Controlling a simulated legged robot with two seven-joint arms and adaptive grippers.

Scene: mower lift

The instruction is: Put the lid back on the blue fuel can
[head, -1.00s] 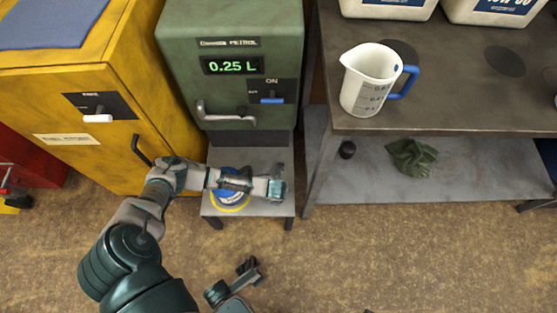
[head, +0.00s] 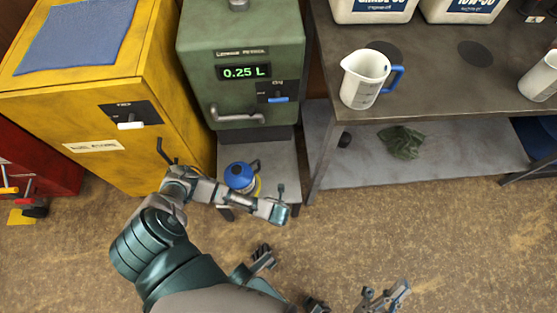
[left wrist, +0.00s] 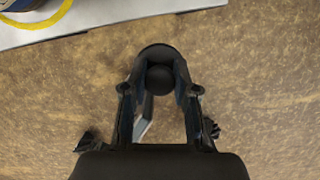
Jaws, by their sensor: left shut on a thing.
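The blue fuel can (head: 240,177) stands upright on a low grey stand (head: 280,160) below the green dispenser, inside a yellow ring. Its dark handle shows; I cannot make out its opening. My left forearm passes in front of the can. My left gripper (left wrist: 160,98) is shut on a round black lid (left wrist: 160,55), held over bare floor, beside the stand's near edge. In the left wrist view, the can's base and ring show only at the top left corner. My right gripper (head: 385,297) is low in the head view, fingers apart and empty.
The green dispenser (head: 240,100) reads 0.25 L. A yellow cabinet (head: 90,120) stands left of it. A workbench (head: 440,85) on the right carries a measuring jug (head: 364,78) and white containers. A green cloth (head: 401,142) lies on its lower shelf. The floor in front is clear.

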